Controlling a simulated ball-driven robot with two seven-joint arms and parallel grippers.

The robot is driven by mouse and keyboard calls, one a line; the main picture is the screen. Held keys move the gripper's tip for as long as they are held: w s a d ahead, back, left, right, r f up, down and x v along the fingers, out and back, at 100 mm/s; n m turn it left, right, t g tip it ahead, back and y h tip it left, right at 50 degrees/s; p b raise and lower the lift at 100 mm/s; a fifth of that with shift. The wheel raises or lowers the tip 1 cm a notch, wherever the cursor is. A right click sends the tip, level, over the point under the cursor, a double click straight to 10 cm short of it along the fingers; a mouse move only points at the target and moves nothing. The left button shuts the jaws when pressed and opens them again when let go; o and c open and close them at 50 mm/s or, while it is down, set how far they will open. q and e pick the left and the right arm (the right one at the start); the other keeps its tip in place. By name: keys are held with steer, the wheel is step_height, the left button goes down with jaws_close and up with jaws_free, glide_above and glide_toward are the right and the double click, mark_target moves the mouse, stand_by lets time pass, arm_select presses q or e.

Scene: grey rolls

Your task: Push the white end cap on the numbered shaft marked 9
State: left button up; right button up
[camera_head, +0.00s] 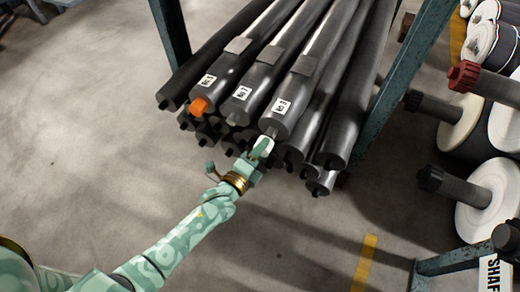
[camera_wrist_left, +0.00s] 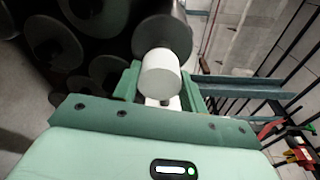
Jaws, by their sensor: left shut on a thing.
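The white end cap (camera_wrist_left: 160,78) is a short white cylinder held between the green fingers of my left gripper (camera_head: 262,150). In the wrist view it lies in front of a dark round shaft end (camera_wrist_left: 160,32); I cannot tell whether they touch. In the head view my gripper is at the front end of the rightmost labelled shaft (camera_head: 300,90), and the cap is only partly visible there. Its white label and those on the middle labelled shaft (camera_head: 258,78) and left labelled shaft (camera_head: 222,70) are too small to read surely. My right gripper is out of view.
Several other grey shafts lie around and below. A teal rack post (camera_head: 392,95) stands right of the stack. White rolls on shafts (camera_head: 488,195) are at the right. The floor in front (camera_head: 300,225) is clear.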

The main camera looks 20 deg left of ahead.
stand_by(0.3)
arm_select(q)
steer(key=shift+w, duration=0.25)
steer(key=shift+w+b, duration=0.3)
steer(key=shift+w, duration=0.65)
steer(key=shift+w+b, duration=0.3)
steer(key=shift+w, duration=0.65)
steer(key=o, duration=1)
steer(key=shift+o, duration=0.2)
